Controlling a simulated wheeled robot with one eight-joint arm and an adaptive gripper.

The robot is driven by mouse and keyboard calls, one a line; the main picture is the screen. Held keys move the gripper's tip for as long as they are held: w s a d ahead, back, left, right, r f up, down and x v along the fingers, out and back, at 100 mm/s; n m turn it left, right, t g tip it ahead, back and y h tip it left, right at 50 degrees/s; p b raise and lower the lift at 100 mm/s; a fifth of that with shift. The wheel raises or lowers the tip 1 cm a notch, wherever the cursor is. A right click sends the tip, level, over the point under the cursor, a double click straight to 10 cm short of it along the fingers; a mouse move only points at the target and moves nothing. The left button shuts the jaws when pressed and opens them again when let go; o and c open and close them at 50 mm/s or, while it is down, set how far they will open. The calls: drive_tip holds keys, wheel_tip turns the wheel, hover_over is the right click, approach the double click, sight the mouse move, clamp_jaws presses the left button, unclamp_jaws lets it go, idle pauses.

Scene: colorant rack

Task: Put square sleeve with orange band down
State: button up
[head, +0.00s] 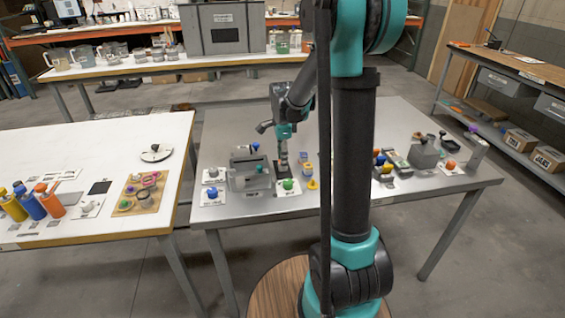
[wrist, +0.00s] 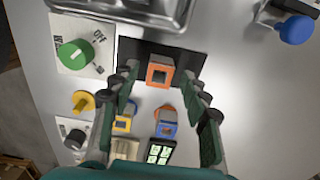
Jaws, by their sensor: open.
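The square sleeve with the orange band (wrist: 160,72) stands on a black pad (wrist: 188,58) in the wrist view, its square opening facing the camera. My gripper (wrist: 160,88) is open, with one finger on each side of the sleeve and a visible gap to both. In the head view my gripper (head: 283,152) points down over the black pad at the near side of the grey table (head: 225,130). The sleeve is too small there to make out clearly.
A green knob (wrist: 75,54), a yellow knob (wrist: 83,102) and a blue knob (wrist: 296,29) are around. Bare table lies to the right.

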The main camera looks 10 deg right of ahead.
wheel_tip(320, 180, up, 10)
drive_tip(key=shift+r, duration=0.2)
